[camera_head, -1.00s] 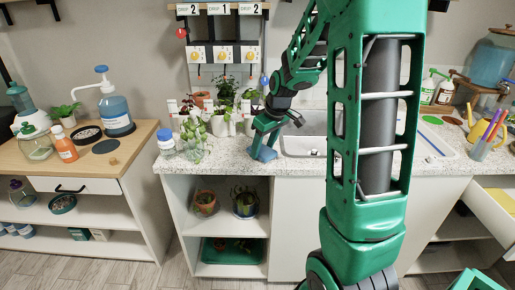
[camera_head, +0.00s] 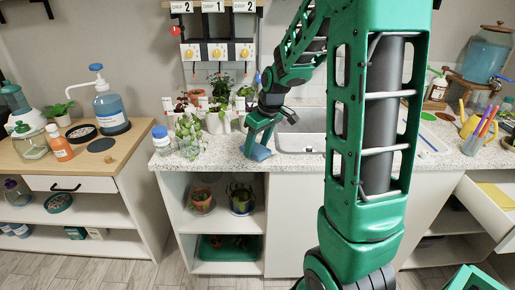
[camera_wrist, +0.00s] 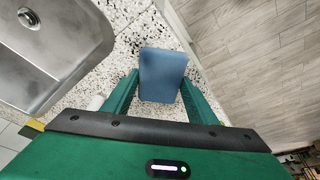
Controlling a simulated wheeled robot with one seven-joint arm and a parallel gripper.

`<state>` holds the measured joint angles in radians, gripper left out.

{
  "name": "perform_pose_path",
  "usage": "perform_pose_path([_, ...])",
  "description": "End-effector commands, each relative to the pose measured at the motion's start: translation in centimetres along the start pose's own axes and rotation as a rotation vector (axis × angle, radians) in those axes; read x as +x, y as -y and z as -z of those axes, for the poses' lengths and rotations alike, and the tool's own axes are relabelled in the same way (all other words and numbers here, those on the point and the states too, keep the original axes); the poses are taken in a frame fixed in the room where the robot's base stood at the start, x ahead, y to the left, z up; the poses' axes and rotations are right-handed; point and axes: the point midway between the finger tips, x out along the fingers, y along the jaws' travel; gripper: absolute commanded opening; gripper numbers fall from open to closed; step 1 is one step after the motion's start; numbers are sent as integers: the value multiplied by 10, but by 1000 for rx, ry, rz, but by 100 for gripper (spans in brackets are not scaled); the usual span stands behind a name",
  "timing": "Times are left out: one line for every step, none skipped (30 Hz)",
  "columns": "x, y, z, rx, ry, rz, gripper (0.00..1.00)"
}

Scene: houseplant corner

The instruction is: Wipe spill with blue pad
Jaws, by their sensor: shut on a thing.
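The blue pad (camera_head: 257,152) is at the front edge of the speckled counter, left of the sink. In the wrist view the pad (camera_wrist: 163,75) sits between my fingers, its flat face showing. My gripper (camera_head: 262,125) points down and is shut on the pad; its two green fingers also show in the wrist view (camera_wrist: 160,92) on either side of it. The pad is low at the counter surface; I cannot tell whether it touches. I cannot make out a spill; the pad and gripper hide part of the counter.
The sink (camera_head: 300,142) is just right of my gripper. Potted plants (camera_head: 218,118) and a blue-capped bottle (camera_head: 161,140) stand to the left on the counter (camera_head: 222,158). A side table (camera_head: 120,150) with a pump bottle (camera_head: 110,110) is farther left.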

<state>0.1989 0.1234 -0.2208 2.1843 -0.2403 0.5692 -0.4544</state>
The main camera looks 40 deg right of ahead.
Motion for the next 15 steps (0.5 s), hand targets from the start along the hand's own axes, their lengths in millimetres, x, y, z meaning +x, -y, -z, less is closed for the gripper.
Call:
perform_pose_path([-9,-2,3,1,-5,-4,28])
perform_pose_path([-11,-2,3,2,-6,-4,28])
perform_pose_path([-14,-3,4,3,-5,-4,28])
perform_pose_path([-17,-3,4,3,-5,-4,28])
perform_pose_path([-19,-3,5,3,-4,-4,28])
perform_pose_path([-23,-3,6,4,-5,-4,28])
perform_pose_path([-25,-4,7,4,-5,-4,28])
perform_pose_path([-28,-4,8,4,-5,-4,28])
perform_pose_path([-32,-4,9,4,-5,-4,28])
perform_pose_path([-35,-4,10,5,-6,-5,28])
perform_pose_path([-37,-4,11,5,-6,-5,28])
perform_pose_path([-40,-4,11,5,-5,-4,28])
perform_pose_path([-43,-4,12,5,-5,-4,28])
perform_pose_path([-45,-4,13,5,-5,-4,28])
perform_pose_path([-49,-4,14,5,-5,-4,28])
